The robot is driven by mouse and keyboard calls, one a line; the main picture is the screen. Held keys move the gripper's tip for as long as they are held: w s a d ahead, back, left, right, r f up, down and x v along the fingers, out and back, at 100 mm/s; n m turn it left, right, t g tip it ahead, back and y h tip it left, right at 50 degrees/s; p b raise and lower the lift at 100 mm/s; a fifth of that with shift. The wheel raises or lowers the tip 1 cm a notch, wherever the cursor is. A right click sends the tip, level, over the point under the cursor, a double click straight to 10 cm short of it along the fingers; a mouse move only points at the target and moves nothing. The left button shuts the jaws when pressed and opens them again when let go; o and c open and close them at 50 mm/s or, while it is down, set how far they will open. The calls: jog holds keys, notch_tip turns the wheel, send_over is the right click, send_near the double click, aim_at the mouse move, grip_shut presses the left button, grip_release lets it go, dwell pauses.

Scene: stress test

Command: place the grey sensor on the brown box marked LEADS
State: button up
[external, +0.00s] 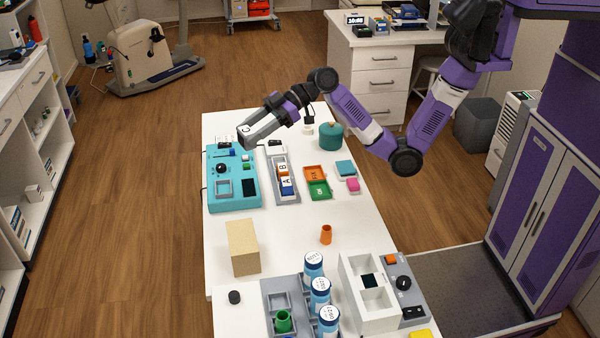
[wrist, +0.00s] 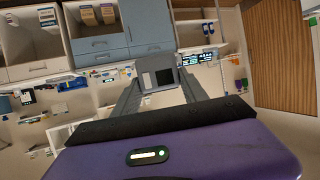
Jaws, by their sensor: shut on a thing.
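My gripper (wrist: 160,88) is shut on a small grey block with a dark square on its face, which looks like the grey sensor (wrist: 150,66). In the external view my gripper (external: 252,132) is raised above the far left of the white table, over the area of the teal device. The sensor is hard to tell apart from the grey fingers there. A plain tan-brown box (external: 243,248) stands on the table nearer the camera, well apart from my gripper. I cannot read any LEADS marking on it.
The teal device (external: 222,200), a grey tray (external: 287,198) with lettered blocks, orange and green trays (external: 319,190) and a teal pot (external: 331,137) are on the table. An orange cup (external: 326,234), blue bottles (external: 313,270) and a white divided box (external: 377,322) are nearer.

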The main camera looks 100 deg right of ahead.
notch_tip(320, 180, up, 3)
jog(key=n+y, duration=0.1)
send_over(247, 233)
jog(key=shift+h, duration=0.3)
notch_tip(247, 233, down, 20)
jog(key=shift+w+f+p, duration=0.1)
jog(key=shift+f+p, duration=0.1)
jog(key=shift+p, duration=0.7)
jog(key=shift+f, duration=0.2)
jog(key=o, duration=1.4)
jog(key=shift+r, duration=0.1)
